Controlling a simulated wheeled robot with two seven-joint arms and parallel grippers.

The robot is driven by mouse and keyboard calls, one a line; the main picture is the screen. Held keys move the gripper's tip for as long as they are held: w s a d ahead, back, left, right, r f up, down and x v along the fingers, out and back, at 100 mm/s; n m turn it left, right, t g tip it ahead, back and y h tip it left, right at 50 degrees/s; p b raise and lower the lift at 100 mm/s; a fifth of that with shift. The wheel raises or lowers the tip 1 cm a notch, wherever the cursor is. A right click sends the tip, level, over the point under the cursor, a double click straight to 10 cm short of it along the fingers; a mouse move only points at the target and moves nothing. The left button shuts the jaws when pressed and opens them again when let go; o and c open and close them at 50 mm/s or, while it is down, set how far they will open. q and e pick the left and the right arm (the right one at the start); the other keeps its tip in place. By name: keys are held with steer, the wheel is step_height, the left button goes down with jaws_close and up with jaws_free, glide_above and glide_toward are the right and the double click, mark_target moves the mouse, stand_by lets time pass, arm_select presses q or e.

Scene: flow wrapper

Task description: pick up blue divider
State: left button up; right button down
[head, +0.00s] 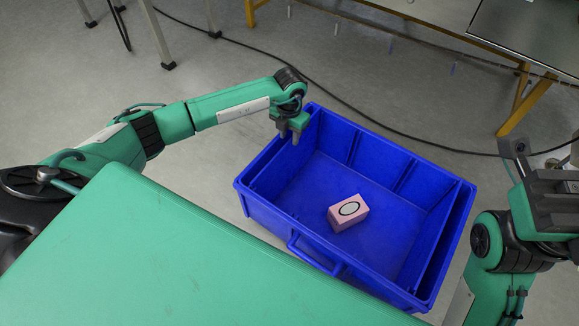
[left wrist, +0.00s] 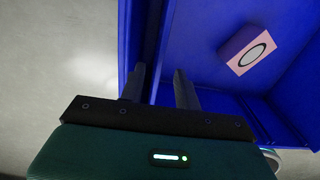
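The blue divider (head: 276,167) is a thin upright panel inside the blue crate, close to its left end wall. It is the same blue as the crate, so its outline is hard to separate. My left gripper (head: 289,138) points down over the crate's left end. In the left wrist view, its two dark fingers (left wrist: 160,78) are apart, with a thin blue edge, apparently the divider (left wrist: 162,40), running between them. I cannot tell whether the fingers touch it.
The blue crate (head: 345,262) holds a pink box (head: 336,219) with a black oval; the box also shows in the left wrist view (left wrist: 236,60). A green surface (head: 190,265) fills the lower left. A black cable (head: 365,122) crosses the floor behind the crate.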

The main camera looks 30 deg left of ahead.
mark_target(289, 147)
arm_select(q)
steer(key=shift+w+f+b, duration=0.1)
steer(key=shift+f+b, duration=1.85)
steer(key=shift+f, duration=1.5)
jaws_close()
steer(key=shift+r, duration=0.1)
